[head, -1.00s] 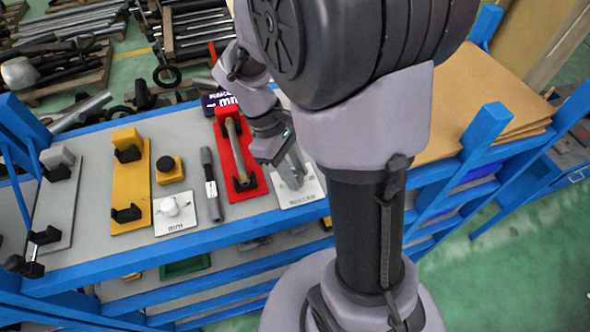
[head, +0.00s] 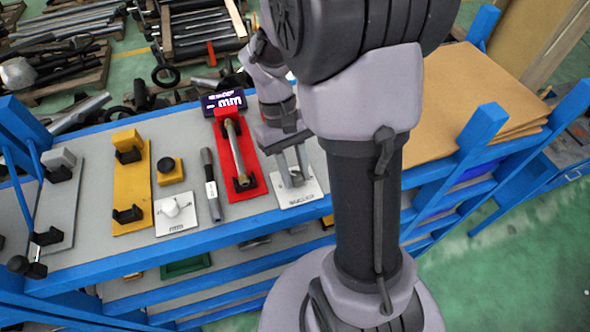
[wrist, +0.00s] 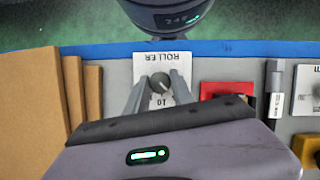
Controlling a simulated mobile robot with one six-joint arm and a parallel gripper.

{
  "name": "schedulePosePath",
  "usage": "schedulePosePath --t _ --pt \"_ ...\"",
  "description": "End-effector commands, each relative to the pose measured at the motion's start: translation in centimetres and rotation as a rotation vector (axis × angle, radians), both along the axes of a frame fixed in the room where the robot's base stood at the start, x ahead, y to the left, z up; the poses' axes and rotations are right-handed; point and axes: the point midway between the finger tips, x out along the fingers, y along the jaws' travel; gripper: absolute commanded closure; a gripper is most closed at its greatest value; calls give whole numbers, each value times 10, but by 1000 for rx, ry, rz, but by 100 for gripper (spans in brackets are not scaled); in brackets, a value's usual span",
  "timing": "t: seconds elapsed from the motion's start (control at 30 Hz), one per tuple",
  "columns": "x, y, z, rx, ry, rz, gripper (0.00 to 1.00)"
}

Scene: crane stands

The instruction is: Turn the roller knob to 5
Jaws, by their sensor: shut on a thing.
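The roller knob (wrist: 160,82) is a small dark grey round knob on a white plate (wrist: 147,66) marked ROLLER, with a 10 printed at one end in the wrist view. In the head view the white plate (head: 289,201) lies on the grey top near the shelf's front edge. My gripper (wrist: 157,85) is over the plate, its two grey fingers on either side of the knob and shut on it. In the head view my gripper (head: 291,180) partly hides the knob. The setting the knob points to is too small to read.
Left of the plate lies a red stand (head: 226,150) with a metal rod, then a dark marker-like tool (head: 212,188), a white plate with a white knob (head: 175,215) and a yellow stand (head: 131,190). Brown boards (head: 470,110) are stacked at right.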

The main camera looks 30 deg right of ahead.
Motion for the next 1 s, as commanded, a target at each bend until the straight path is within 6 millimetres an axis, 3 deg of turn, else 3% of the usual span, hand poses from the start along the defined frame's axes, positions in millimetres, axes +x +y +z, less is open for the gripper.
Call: schedulePosePath --t 0.3,0.8,0.83,0.93,1.0 --pt "1 -1 0 -1 -3 -104 100" --pt "1 -1 0 -1 -4 -120 100" --pt "1 -1 0 -1 -4 -120 68" --pt "1 -1 0 -1 -3 -120 50" --pt "1 -1 0 -1 -3 -120 50"
